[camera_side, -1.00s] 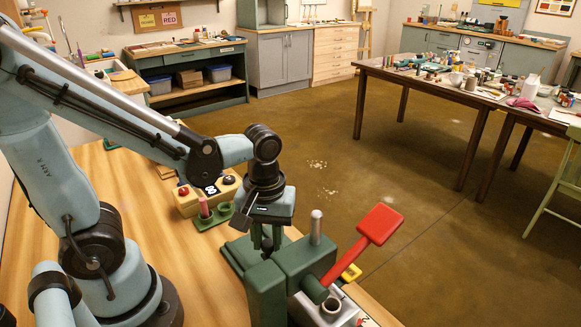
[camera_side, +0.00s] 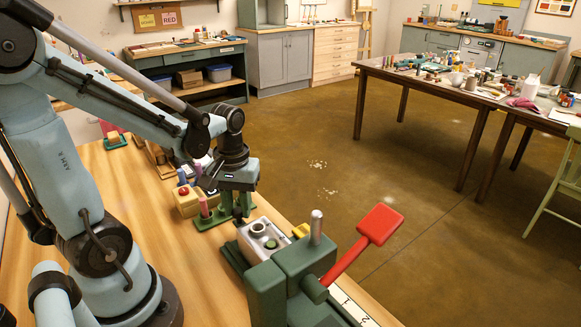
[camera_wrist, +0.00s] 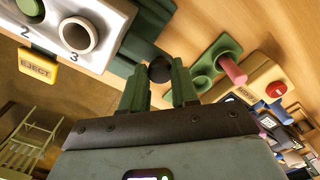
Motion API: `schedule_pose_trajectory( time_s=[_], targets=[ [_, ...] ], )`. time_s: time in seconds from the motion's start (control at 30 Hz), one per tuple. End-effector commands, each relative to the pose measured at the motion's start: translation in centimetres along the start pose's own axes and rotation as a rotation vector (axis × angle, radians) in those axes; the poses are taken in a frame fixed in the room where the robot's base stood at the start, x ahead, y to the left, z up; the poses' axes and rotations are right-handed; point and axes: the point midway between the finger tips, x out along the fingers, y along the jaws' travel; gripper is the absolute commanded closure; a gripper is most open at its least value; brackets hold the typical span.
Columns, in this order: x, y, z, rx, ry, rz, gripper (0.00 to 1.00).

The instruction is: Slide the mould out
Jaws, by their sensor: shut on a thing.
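The silver mould (camera_side: 258,246), with a raised ring and a round green spot on top, lies on the far side of the green press (camera_side: 285,275). The wrist view shows the mould (camera_wrist: 108,40) at upper left, marked 2 and 3, with a yellow EJECT tab (camera_wrist: 38,68) at its edge. My gripper (camera_side: 238,214) is low at the mould's far end. In the wrist view my gripper (camera_wrist: 160,88) is shut on a round black knob (camera_wrist: 159,70) between its green fingers. The press's red lever (camera_side: 365,237) slants up to the right.
A green holder with a pink peg (camera_side: 204,206) stands close left of my gripper. A tan box (camera_side: 186,204) with a red button is behind it. A numbered white strip (camera_side: 350,308) shows at the press's near right. Bare wood table (camera_side: 205,270) lies left of the press.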

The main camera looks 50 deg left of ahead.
Motion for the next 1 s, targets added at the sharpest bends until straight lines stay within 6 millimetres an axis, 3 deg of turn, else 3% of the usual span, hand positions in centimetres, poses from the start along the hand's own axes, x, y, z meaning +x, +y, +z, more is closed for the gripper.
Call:
schedule_pose_trajectory(
  time_s=[0.1,0.47,0.5,0.63,1.0],
  targets=[
    [0.0,-0.68,-0.88,-0.002,0.007,0.004,1.0],
    [-0.01,-1.03,-1.17,-0.002,0.01,-0.001,1.0],
    [-0.01,-1.02,-1.17,-0.003,0.01,-0.001,0.65],
    [-0.01,-0.99,-1.09,-0.002,0.008,0.0,0.46],
    [-0.26,-0.89,-0.95,0.001,0.003,0.002,0.46]
  ],
)
